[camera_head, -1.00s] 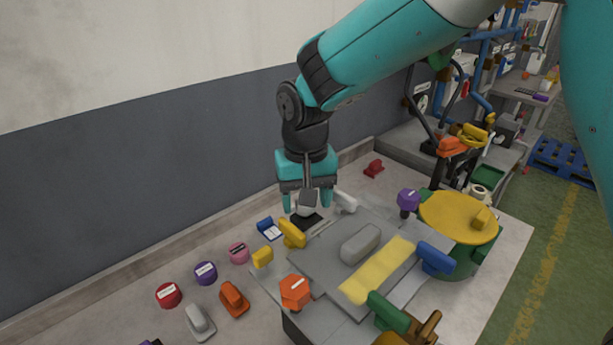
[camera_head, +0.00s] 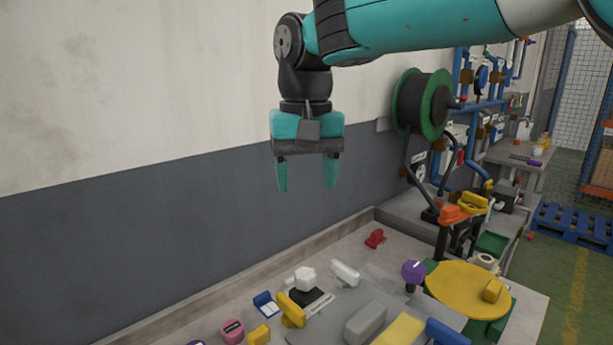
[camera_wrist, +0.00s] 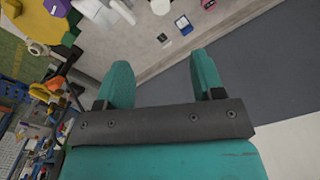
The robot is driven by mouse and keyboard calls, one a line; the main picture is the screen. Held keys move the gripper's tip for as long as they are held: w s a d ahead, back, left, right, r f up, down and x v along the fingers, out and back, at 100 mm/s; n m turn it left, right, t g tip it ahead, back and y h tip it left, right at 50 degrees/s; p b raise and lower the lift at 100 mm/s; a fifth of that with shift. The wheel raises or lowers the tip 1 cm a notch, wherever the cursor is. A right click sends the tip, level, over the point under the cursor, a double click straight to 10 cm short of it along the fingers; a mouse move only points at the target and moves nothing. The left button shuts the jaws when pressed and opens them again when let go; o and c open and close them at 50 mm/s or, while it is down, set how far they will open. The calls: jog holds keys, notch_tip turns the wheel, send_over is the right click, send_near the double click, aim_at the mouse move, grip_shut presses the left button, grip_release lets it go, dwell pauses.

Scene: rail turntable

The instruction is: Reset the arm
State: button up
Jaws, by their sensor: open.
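My gripper (camera_head: 308,184) is in the head view, high above the bench and in front of the wall. Its two teal fingers point down, stand apart and hold nothing. In the wrist view my gripper (camera_wrist: 160,80) shows both fingers spread, with the bench top and the grey wall band behind them. The teal arm reaches in from the upper right of the head view. A white knob-like piece (camera_head: 305,278) stands on a black base on the bench below the gripper, clear of it.
The bench holds a grey block (camera_head: 365,322), a yellow round turntable (camera_head: 465,290), a purple knob (camera_head: 413,271) and a red piece (camera_head: 375,238). A green-rimmed reel (camera_head: 423,104) stands at right behind the bench. Space around the gripper is free; the wall (camera_head: 150,210) lies behind.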

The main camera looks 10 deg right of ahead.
jog(key=s+d+f+n+y, duration=0.1)
jog(key=s+d+f+n, duration=0.1)
jog(key=s, duration=0.5)
jog(key=s+d+f+n+y, duration=0.1)
jog(key=s+d+f+n, duration=0.1)
jog(key=s, duration=0.5)
jog(key=s+d+f+n+y, duration=0.2)
jog(key=s+d+f, duration=0.2)
jog(key=s, duration=0.4)
jog(key=shift+f, duration=0.9)
